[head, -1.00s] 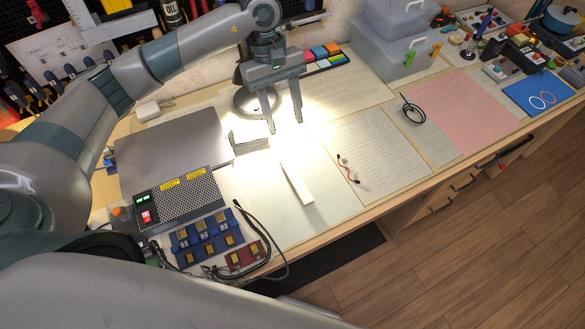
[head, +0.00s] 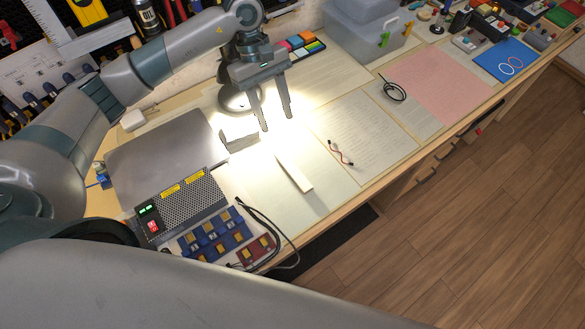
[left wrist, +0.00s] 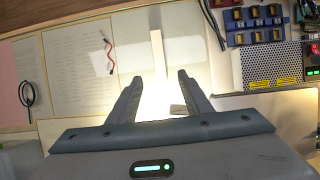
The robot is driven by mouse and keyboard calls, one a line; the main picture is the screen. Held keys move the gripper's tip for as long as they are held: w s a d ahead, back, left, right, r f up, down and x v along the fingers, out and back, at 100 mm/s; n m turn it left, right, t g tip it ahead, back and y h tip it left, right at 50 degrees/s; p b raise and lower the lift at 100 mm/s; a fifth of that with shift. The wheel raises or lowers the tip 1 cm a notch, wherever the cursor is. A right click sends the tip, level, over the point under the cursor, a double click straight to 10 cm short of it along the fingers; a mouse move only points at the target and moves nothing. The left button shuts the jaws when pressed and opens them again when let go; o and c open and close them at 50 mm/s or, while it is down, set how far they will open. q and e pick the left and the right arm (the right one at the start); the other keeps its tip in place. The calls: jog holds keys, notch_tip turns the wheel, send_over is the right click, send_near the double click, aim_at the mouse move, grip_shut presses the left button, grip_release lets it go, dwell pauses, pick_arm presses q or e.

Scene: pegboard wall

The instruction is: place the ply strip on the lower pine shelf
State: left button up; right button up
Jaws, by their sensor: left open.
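The ply strip (head: 293,172) is a thin pale strip lying on the sheets on the bench, near the bench's front edge. It also shows in the left wrist view (left wrist: 158,55), beyond the fingertips and in line with the gap between them. My left gripper (head: 278,122) is open and empty, with its fingers pointing down above the bench, behind the strip in the head view. Its two spread fingers also show in the left wrist view (left wrist: 160,77). I cannot make out the lower pine shelf in either view. My right gripper is not in view.
A grey plate-like slab (head: 165,155), a perforated power box (head: 182,205) and a blue rack (head: 215,235) stand left of the strip. A small grey block (head: 239,141) sits close to the gripper. Lined paper (head: 365,135) with a red-black wire (head: 340,152) lies right.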

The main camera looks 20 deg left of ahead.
pick_arm(q)
jog(key=p, duration=0.4)
send_near(292, 169)
jog(key=shift+s+d+f, duration=0.25)
jog(key=shift+s+f, duration=0.05)
jog(key=shift+f, duration=0.1)
jog(key=shift+d+f+p, duration=0.15)
jog(key=shift+f+p, duration=0.15)
jog(key=shift+f, duration=0.4)
jog(key=shift+s, duration=0.1)
jog(key=shift+p+x, duration=0.8)
jog(key=shift+p, duration=0.25)
jog(key=p+x, duration=0.1)
jog(key=x, duration=0.1)
jog(key=shift+d+f, duration=0.25)
jog(key=shift+f, duration=0.5)
jog(key=shift+c, duration=0.6)
grip_shut()
